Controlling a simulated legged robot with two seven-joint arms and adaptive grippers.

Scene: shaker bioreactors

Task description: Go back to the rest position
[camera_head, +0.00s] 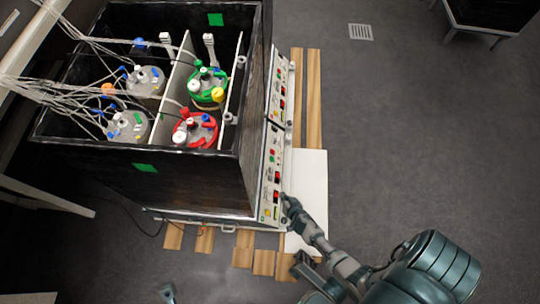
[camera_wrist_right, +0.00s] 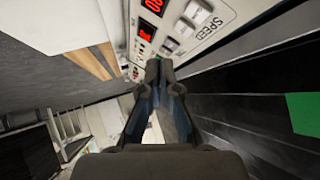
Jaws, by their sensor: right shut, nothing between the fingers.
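My right gripper (camera_head: 288,202) is at the lower end of the shaker's control panel (camera_head: 270,175), by the lower set of displays and buttons. In the right wrist view the right gripper (camera_wrist_right: 162,68) has its fingertips together with nothing between them, close to the panel face. The panel there (camera_wrist_right: 205,40) shows red displays and switches marked SPEED. I cannot tell whether the fingertips touch it. A small grey part (camera_head: 168,292) at the bottom edge of the head view may be my left gripper; its jaws cannot be made out.
The black shaker box (camera_head: 185,185) holds vessels with a red lid (camera_head: 195,130), a green lid (camera_head: 207,86) and clear tops, with many tubes at the left. Wooden slats (camera_head: 313,100) and a white board (camera_head: 312,185) lie beside it. The grey floor (camera_head: 420,130) at right is clear.

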